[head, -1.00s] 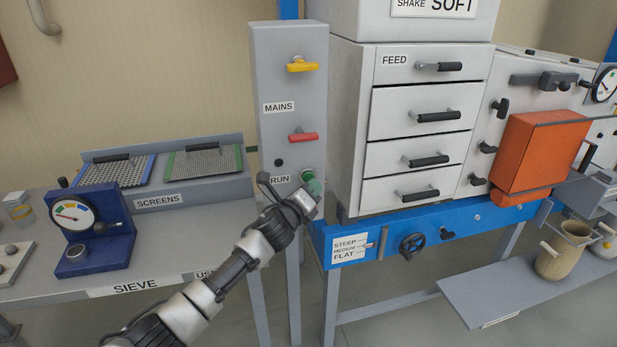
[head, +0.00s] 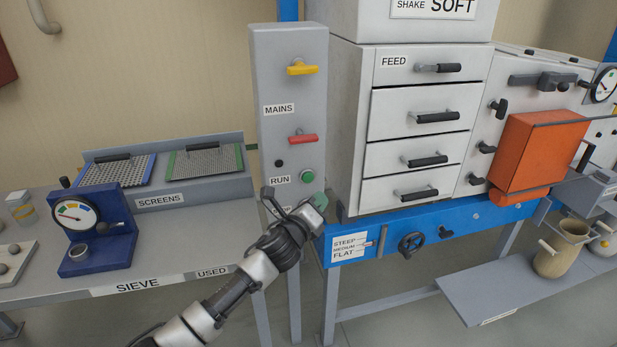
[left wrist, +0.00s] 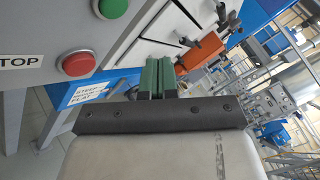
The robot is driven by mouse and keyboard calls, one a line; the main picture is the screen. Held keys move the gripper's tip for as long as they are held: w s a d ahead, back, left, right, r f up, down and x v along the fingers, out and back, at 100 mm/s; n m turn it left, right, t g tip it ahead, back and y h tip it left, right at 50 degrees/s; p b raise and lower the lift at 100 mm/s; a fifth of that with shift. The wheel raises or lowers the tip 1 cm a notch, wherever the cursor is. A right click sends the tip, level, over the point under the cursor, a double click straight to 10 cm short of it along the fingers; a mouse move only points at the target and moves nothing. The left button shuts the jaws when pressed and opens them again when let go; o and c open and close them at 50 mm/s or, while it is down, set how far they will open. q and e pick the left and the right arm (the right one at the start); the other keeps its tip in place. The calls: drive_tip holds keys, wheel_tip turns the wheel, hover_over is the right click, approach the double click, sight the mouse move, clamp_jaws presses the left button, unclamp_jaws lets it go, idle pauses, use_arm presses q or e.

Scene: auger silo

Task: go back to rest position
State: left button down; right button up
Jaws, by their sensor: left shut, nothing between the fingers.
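My left gripper (head: 320,203) is in front of the lower part of the grey control post (head: 288,110), below the green RUN button (head: 307,177). Its green fingers are shut with nothing between them, as the left wrist view also shows (left wrist: 157,78). In that view the green button (left wrist: 112,8) and a red button (left wrist: 78,64) beside the STOP label (left wrist: 20,62) are apart from the fingers. In the head view the gripper hides the red button and part of the STOP label. My right gripper is not in view.
The post carries a yellow handle (head: 301,69) and a red handle (head: 302,138). The white FEED drawer cabinet (head: 355,130) on a blue frame (head: 430,228) stands close to the right. The sieve table (head: 60,282) with a blue gauge stand (head: 100,245) is at the left.

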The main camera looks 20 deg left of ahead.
use_arm(q)
drive_tip(key=shift+f, duration=0.1)
idle(0.3)
drive_tip(key=s+a+f+n+g+y, duration=0.1)
drive_tip(key=s+a+f+n+g, duration=0.15)
drive_tip(key=s+f+n, duration=0.65)
drive_tip(key=s+a+f+g+y, duration=0.1)
drive_tip(key=s+f+g, duration=0.15)
drive_tip(key=f, duration=1.35)
drive_tip(key=s+a+f+n+g+y, duration=0.1)
drive_tip(key=s+a+f+n+g, duration=0.3)
drive_tip(key=f, duration=0.8)
drive_tip(key=s+d+f+n+g+y, duration=0.15)
drive_tip(key=s+f+n, duration=0.25)
drive_tip(key=s+f, duration=0.55)
drive_tip(key=s+f+n+g+h, duration=0.1)
drive_tip(key=s+f+n+g, duration=0.35)
drive_tip(key=s, duration=0.85)
drive_tip(key=s+f+n+g, duration=0.1)
drive_tip(key=s+f+n, duration=0.1)
drive_tip(key=s, duration=0.8)
drive_tip(key=s+d+f+n+g, duration=0.1)
drive_tip(key=s+f, duration=0.3)
drive_tip(key=s, duration=0.7)
drive_tip(key=shift+s+d+f+n+b, duration=0.15)
drive_tip(key=shift+f+n+b, duration=0.15)
drive_tip(key=shift+n, duration=0.55)
drive_tip(key=c, duration=1.8)
unclamp_jaws()
drive_tip(key=shift+y, duration=0.25)
